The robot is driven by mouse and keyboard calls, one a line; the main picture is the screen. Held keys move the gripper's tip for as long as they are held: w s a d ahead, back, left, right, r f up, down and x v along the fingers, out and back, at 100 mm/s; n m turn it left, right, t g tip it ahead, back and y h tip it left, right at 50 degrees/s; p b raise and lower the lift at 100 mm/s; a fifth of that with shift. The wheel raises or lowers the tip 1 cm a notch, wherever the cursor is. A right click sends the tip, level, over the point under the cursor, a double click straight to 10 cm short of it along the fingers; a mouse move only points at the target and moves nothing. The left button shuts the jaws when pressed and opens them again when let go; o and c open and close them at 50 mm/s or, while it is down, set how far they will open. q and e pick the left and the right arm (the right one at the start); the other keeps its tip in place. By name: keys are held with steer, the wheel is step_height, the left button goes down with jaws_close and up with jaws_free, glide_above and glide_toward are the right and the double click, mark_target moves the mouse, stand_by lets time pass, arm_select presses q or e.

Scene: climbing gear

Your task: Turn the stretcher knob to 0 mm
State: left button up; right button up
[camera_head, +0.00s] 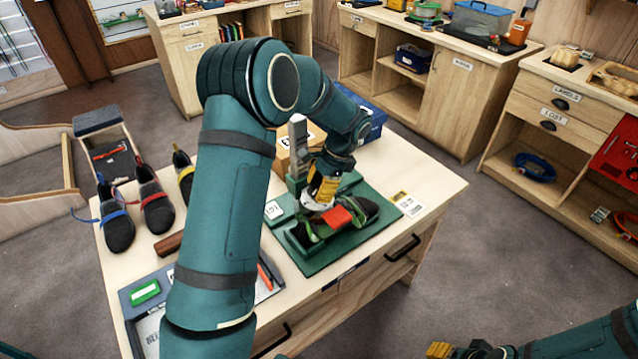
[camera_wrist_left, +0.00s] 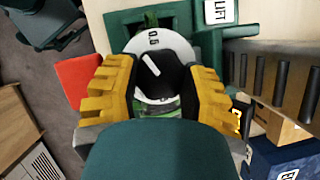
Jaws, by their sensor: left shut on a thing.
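In the left wrist view, the black stretcher knob (camera_wrist_left: 160,75) has a slanted white pointer line and sits over a white dial (camera_wrist_left: 172,45). A mark that looks like zeros shows at the dial's top; the line tilts toward the upper left, not straight at it. My left gripper (camera_head: 318,192) is shut on the knob, its yellow fingers (camera_wrist_left: 158,98) on either side. My right gripper (camera_head: 440,350) is partly cut off at the lower edge.
Several shoes (camera_head: 157,205) stand at the bench's left. A tray (camera_head: 130,300) with a green item lies at the front left. A grey upright post (camera_head: 298,150) and a blue box (camera_head: 368,122) stand behind the stretcher. The bench's right side is mostly clear.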

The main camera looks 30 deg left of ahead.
arm_select(q)
steer(key=shift+f+n+g+h+p, duration=0.1)
steer(key=shift+n+g+h+p, duration=0.35)
steer(key=shift+n, duration=1.15)
steer(key=o, duration=1.3)
steer(key=shift+c, duration=0.2)
steer(key=shift+a+r, duration=0.1)
steer(key=shift+r, duration=0.1)
steer(key=shift+w+r, duration=0.15)
steer(key=shift+r, duration=0.15)
steer(key=v, duration=0.7)
steer(key=shift+d, duration=0.25)
steer(key=shift+r, duration=0.1)
